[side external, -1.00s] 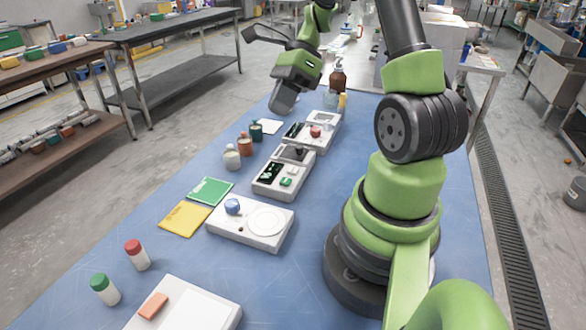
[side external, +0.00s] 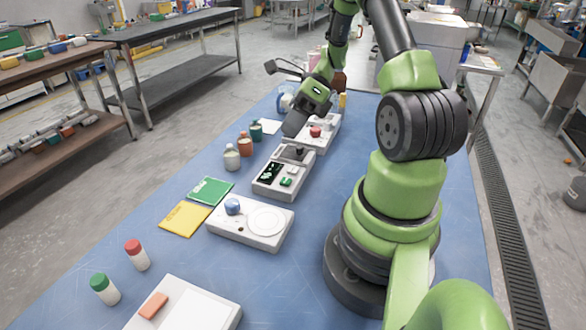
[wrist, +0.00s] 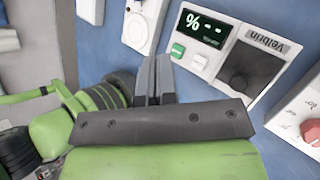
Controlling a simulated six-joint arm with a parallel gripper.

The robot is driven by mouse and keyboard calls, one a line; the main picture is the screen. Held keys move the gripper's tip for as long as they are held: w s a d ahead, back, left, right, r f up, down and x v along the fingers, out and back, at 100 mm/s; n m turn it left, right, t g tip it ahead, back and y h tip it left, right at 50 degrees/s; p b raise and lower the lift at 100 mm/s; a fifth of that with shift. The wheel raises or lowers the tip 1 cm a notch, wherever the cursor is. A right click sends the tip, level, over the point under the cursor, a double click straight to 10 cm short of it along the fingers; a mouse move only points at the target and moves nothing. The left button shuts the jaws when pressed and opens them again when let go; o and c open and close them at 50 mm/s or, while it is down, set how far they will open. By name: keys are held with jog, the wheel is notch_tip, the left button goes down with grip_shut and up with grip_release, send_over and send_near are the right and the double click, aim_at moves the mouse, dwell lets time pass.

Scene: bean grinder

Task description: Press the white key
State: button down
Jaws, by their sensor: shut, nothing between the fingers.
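The grinder device (side external: 284,172) has a dark display, a dark square recess and a green key. In the wrist view its display (wrist: 203,28) reads "%" with dashes, and the green key (wrist: 178,50) is below it. The white key (wrist: 199,62) sits beside the green key, toward the dark recess. My gripper (wrist: 157,65) is shut and empty; its fingertips appear to the left of the green key. In the side view my gripper (side external: 293,128) is above the far end of the grinder, apparently not touching it.
A white device with a red knob (side external: 315,132) stands behind the grinder, partly hidden by my gripper. A scale with a round plate (side external: 266,220) stands in front. Several small bottles (side external: 245,144) line the left side. Bare blue tabletop lies to the right.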

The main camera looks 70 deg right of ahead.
aim_at(292, 167)
jog(key=shift+f, duration=3.2)
jog(key=shift+f, duration=0.4)
jog(key=shift+f, duration=0.75)
jog(key=shift+w, duration=0.1)
dwell(0.6)
jog(key=shift+a+r, duration=0.1)
jog(key=shift+r, duration=0.75)
jog(key=shift+r, duration=0.1)
jog(key=shift+r, duration=2.45)
